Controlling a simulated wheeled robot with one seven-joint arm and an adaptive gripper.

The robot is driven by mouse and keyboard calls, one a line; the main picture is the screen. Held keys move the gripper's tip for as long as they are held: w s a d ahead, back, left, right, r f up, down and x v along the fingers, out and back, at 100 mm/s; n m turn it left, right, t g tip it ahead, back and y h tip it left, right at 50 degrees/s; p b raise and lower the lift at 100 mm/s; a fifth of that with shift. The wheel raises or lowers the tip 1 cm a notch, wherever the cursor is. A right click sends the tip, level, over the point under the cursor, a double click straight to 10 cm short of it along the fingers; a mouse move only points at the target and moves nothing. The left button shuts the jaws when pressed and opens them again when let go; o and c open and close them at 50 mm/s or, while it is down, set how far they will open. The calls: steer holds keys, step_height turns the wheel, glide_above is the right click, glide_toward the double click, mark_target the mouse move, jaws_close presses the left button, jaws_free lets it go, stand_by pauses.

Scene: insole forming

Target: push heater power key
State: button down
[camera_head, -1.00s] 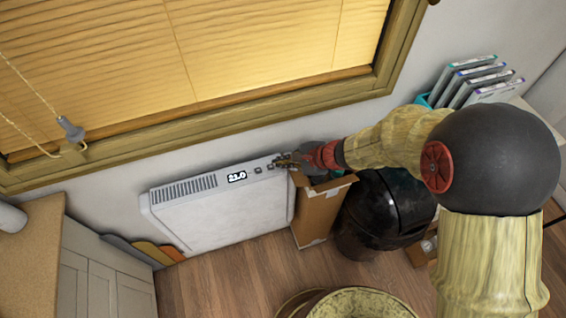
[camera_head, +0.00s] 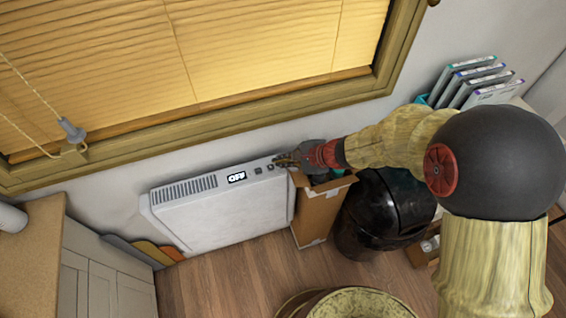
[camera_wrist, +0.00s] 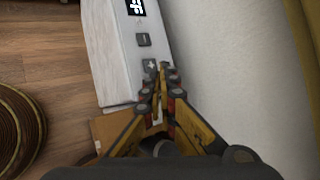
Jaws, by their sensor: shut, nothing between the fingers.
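The white heater (camera_head: 222,214) stands against the wall below the window; its top end also shows in the wrist view (camera_wrist: 112,62). Its small display (camera_head: 236,177) reads OFF in the head view and shows partly at the top of the wrist view (camera_wrist: 135,7). A dark key with a minus mark (camera_wrist: 143,40) lies along the top, and a second key (camera_wrist: 149,65) lies nearer the heater's right end. My gripper (camera_head: 280,161) is shut and empty. Its fingertips (camera_wrist: 163,68) are right at the second key and partly cover it; whether they touch is unclear.
An open cardboard box (camera_head: 318,213) stands just right of the heater under my gripper. A black bin (camera_head: 372,215) is beside it. A round tub (camera_head: 350,303) stands on the wooden floor in front. A cabinet (camera_head: 95,270) is at the left.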

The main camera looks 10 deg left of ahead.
step_height(320, 180, up, 6)
steer(key=p, duration=0.4)
stand_by(0.3)
stand_by(0.3)
steer(key=s+d+r+n+g+h, duration=0.35)
steer(key=s+d+n, duration=0.45)
steer(key=s, duration=0.4)
steer(key=s+d+r+n+t+h, duration=0.2)
steer(key=s+d+r+t, duration=0.1)
steer(key=d+r, duration=0.6)
steer(key=s+d+r+n+t+h, duration=0.2)
steer(key=s+d+r+t+h, duration=0.1)
steer(key=d+r, duration=0.7)
steer(key=s+d, duration=0.1)
steer(key=d, duration=0.3)
steer(key=shift+s+r, duration=0.2)
